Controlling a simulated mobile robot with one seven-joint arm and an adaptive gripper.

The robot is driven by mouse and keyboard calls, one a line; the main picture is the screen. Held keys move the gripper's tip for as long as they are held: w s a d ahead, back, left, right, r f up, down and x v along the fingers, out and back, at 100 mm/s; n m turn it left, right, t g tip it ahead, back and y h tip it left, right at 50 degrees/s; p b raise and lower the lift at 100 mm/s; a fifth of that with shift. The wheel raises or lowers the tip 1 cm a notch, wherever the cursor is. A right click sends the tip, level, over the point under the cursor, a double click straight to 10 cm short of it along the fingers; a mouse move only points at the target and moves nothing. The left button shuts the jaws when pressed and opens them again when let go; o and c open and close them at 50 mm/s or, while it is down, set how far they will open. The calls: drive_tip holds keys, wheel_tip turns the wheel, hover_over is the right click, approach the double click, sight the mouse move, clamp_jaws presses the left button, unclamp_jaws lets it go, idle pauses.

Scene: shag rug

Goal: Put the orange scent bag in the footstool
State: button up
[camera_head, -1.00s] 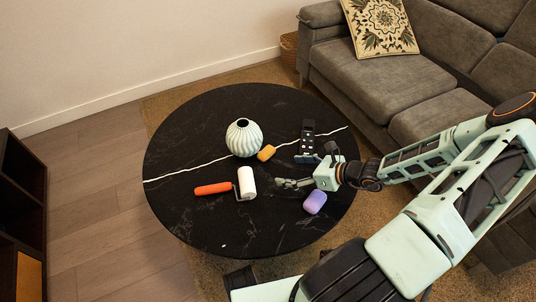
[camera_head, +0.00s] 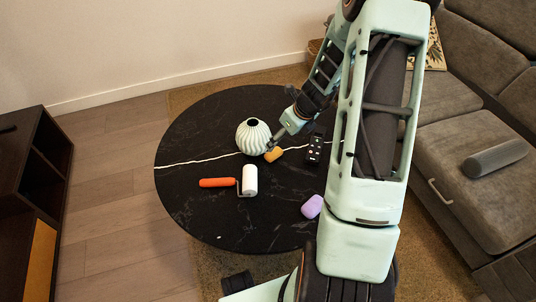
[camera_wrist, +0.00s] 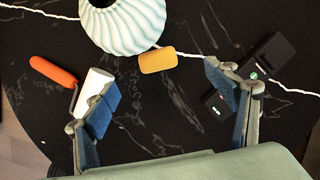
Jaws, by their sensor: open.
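The orange scent bag (camera_head: 273,155) is a small orange-yellow block lying on the black round table, just right of the striped vase. It also shows in the wrist view (camera_wrist: 157,60), below the vase and ahead of the gap between my fingers. My gripper (camera_head: 271,144) is above and close beside the bag in the head view. In the wrist view my gripper (camera_wrist: 162,74) has its blue-padded fingers spread wide with nothing between them. I cannot make out a footstool in either view.
The table's front is clear.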

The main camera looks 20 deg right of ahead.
drive_tip(key=b, duration=0.2)
hover_over(275, 152)
drive_tip(key=s+d, duration=0.1)
wheel_tip(275, 152, down, 5)
drive_tip(key=shift+f, duration=0.1)
drive_tip(key=b+x, duration=0.1)
drive_tip(key=x, duration=0.1)
drive_tip(key=s+b+x, duration=0.1)
drive_tip(key=x, duration=0.1)
drive_tip(key=shift+w+a+f, duration=0.15)
drive_tip(key=shift+a+f, duration=0.05)
drive_tip(key=shift+f, duration=0.25)
drive_tip(key=shift+w+f, duration=0.2)
drive_tip(key=shift+c, duration=0.6)
drive_tip(key=c, duration=1.1)
drive_tip(key=shift+r, duration=0.15)
